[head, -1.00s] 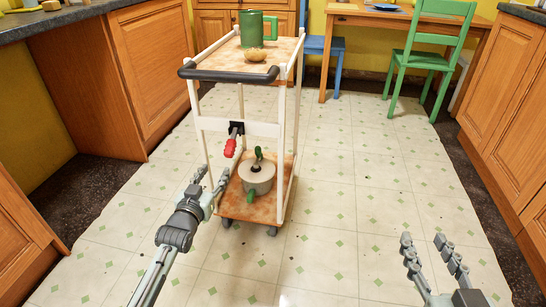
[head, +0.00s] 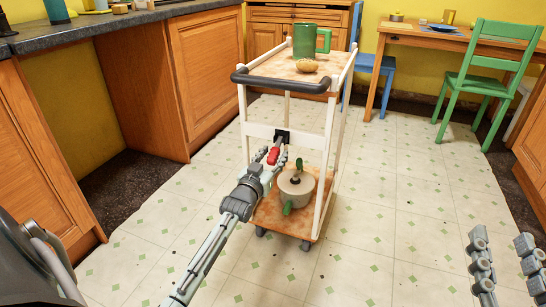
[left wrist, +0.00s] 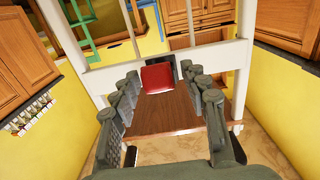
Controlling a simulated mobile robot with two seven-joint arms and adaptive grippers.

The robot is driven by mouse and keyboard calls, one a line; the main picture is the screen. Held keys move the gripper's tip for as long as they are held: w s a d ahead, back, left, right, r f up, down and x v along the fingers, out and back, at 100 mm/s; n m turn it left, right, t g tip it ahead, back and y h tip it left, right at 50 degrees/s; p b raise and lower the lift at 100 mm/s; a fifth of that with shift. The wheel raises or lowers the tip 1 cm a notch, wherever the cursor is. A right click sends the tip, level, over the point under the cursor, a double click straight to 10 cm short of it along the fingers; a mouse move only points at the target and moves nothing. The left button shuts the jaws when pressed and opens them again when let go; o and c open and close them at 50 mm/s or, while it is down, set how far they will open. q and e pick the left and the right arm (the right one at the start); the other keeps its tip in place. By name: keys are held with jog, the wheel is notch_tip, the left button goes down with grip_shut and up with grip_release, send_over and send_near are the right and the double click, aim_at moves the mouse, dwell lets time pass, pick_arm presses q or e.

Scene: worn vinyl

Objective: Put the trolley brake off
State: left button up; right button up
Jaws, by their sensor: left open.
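The trolley (head: 330,130) has a white frame and two wood-coloured shelves. Its brake lever has a red grip (head: 273,156) that slants down from a black bracket (head: 283,135) on the front crossbar. My left gripper (head: 271,165) is open, with its fingers on either side of the red grip. In the left wrist view the red grip (left wrist: 166,78) shows between the open fingertips; I cannot tell whether they touch it. My right gripper (head: 501,243) is open and empty at the lower right, far from the trolley.
A green mug (head: 304,42) and a yellowish food item (head: 307,66) are on the top shelf. A lidded pot (head: 296,188) stands on the lower shelf. Cabinets line the left; a green chair (head: 485,80) and table stand back right. The floor right of the trolley is clear.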

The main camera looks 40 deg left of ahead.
pick_arm(q)
grip_shut()
dwell(0.3)
